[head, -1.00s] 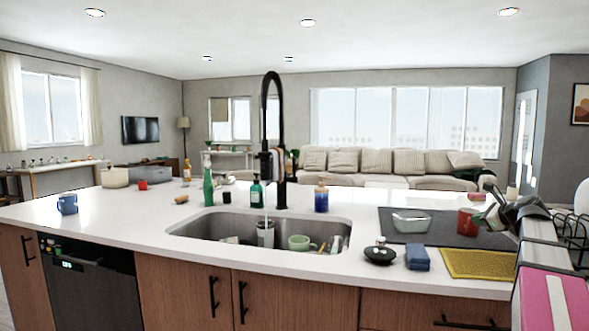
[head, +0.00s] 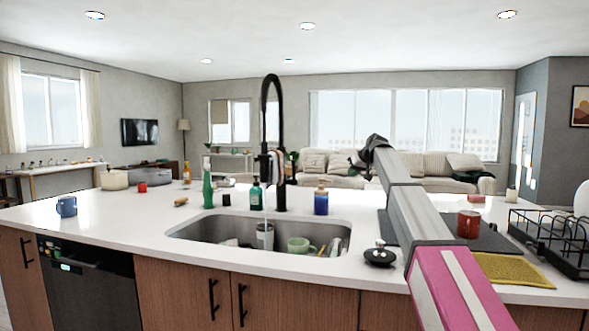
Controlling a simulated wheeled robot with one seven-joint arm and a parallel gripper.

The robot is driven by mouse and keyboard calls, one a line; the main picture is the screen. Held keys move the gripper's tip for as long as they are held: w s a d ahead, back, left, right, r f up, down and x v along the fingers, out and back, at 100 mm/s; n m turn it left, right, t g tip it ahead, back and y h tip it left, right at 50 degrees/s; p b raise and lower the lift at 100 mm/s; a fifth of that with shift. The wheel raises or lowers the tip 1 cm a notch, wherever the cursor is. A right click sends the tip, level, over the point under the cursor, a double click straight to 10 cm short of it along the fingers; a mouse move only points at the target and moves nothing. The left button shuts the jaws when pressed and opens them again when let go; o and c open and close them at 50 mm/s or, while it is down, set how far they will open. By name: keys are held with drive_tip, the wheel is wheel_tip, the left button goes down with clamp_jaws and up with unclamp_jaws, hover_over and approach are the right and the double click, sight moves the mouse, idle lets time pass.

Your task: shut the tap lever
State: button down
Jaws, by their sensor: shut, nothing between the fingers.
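The black tap (head: 280,185) stands behind the sink, its tall spout arching up and its spray head (head: 265,165) pointing down. A thin pale stream of water (head: 264,207) runs from the head into the sink. A small dark part beside the tap's upper body, on its right, may be the lever, but I cannot tell it clearly. My gripper (head: 365,160) is raised over the counter, to the right of the tap and apart from it. It is shut with nothing in it, and its fingers look small and dark.
The sink (head: 190,232) holds a green mug (head: 299,245) and other items. A blue bottle (head: 321,200) stands between tap and gripper; green bottles (head: 208,185) stand left. A black pot-like item (head: 380,256), red mug (head: 468,224) and dish rack (head: 550,240) are at right.

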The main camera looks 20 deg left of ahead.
sight(294, 166)
drive_tip(key=a+r+n, duration=0.4)
drive_tip(key=a+n, duration=0.2)
drive_tip(key=a, duration=0.5)
drive_tip(key=a+r+n, duration=0.3)
drive_tip(key=a+n, duration=0.3)
drive_tip(key=a, duration=0.5)
drive_tip(key=w+a+f, duration=0.5)
drive_tip(key=w+f, duration=0.1)
drive_tip(key=w, duration=0.2)
drive_tip(key=shift+a+f+g+h, duration=0.35)
drive_tip(key=shift+f+g+h, duration=0.05)
drive_tip(key=shift+w+r, duration=0.35)
drive_tip(key=shift+w, duration=0.55)
